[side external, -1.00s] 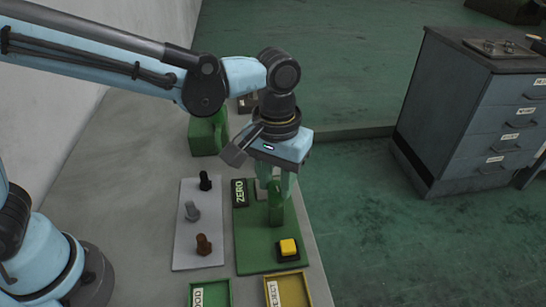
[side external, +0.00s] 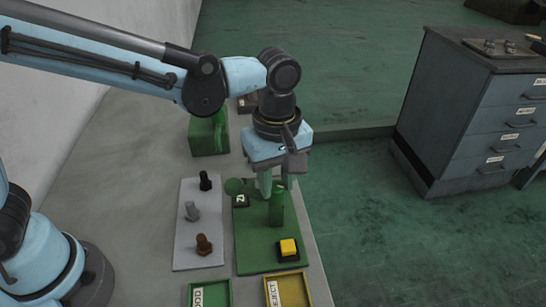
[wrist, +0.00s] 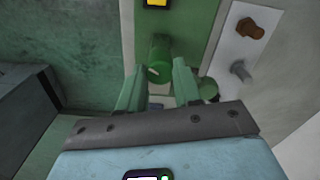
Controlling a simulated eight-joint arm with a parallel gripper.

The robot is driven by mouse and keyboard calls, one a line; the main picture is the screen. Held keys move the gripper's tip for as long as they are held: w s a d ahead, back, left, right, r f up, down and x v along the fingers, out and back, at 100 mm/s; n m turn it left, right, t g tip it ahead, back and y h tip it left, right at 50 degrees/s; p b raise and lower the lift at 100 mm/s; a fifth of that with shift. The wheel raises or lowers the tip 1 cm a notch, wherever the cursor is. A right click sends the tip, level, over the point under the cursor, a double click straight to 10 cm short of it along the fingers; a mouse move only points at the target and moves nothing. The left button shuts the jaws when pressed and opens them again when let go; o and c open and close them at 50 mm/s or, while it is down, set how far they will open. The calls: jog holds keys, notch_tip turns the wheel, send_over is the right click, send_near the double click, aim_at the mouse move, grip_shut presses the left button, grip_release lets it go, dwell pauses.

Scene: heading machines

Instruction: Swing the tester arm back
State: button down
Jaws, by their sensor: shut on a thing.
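The tester stands on a green base plate (side external: 250,255), with an upright green post (side external: 277,210) whose top also shows in the wrist view (wrist: 159,58). My gripper (side external: 277,186) is low over the plate, just behind the post, its fingers pointing down. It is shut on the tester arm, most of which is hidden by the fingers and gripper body. A round green end piece (side external: 234,186) sticks out left of the fingers, partly over the ZERO label (side external: 241,200). In the wrist view the fingers (wrist: 159,75) stand on either side of the post's top.
A yellow button (side external: 288,247) is at the plate's front. A grey board (side external: 185,250) with several bolts lies to the left. A green GOOD tray (side external: 222,300) and a yellow REJECT tray (side external: 300,290) are in front.

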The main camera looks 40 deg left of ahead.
jog(key=n, duration=0.5)
jog(key=shift+n, duration=0.3)
dwell(0.5)
jog(key=c, duration=0.8)
grip_release()
notch_tip(320, 180, up, 12)
jog(key=shift+r, duration=0.1)
jog(key=shift+a, duration=0.1)
